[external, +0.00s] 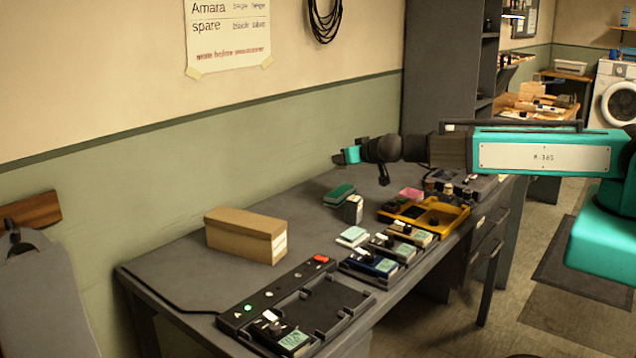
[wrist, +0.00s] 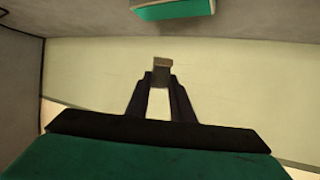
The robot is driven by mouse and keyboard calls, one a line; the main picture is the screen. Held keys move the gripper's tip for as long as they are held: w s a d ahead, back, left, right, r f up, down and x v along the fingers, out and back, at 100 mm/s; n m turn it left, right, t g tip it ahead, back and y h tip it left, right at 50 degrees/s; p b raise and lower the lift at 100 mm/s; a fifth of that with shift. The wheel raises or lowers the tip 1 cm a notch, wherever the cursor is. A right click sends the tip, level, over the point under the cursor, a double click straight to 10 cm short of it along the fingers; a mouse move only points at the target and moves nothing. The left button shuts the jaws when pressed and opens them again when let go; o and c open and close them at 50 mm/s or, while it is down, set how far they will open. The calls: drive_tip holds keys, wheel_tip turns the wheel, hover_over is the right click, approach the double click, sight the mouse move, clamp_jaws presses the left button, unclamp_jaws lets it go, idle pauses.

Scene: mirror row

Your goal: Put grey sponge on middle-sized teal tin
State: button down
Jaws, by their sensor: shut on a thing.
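My gripper (external: 342,157) is at the end of the raised arm, in front of the green wall and above the back of the desk. In the wrist view its two dark fingers (wrist: 161,88) are shut on a small grey block, the grey sponge (wrist: 162,66). A green, box-like thing (external: 340,193) lies on the desk below my gripper. A green thing with a grey edge (wrist: 176,9) shows at the top of the wrist view. I cannot tell whether either is the middle-sized teal tin.
A brown cardboard box (external: 245,235) stands on the desk (external: 190,262). A small grey box (external: 353,209), a yellow tray (external: 449,216) and a black tray (external: 335,303) are also there. A tall dark cabinet (external: 440,70) stands behind. The desk's back left is clear.

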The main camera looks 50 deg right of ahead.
sight(343, 168)
drive_tip(key=shift+f+p, duration=0.35)
drive_tip(key=shift+f, duration=1.45)
drive_tip(key=shift+f, duration=0.1)
drive_tip(key=shift+f+p, duration=0.5)
drive_tip(key=shift+f, duration=1.2)
drive_tip(key=shift+f+b, duration=0.15)
drive_tip(key=shift+b, duration=0.2)
drive_tip(key=c, duration=1.5)
unclamp_jaws()
drive_tip(key=shift+c, duration=0.2)
drive_tip(key=shift+r+p, duration=0.25)
drive_tip(key=shift+p, duration=0.15)
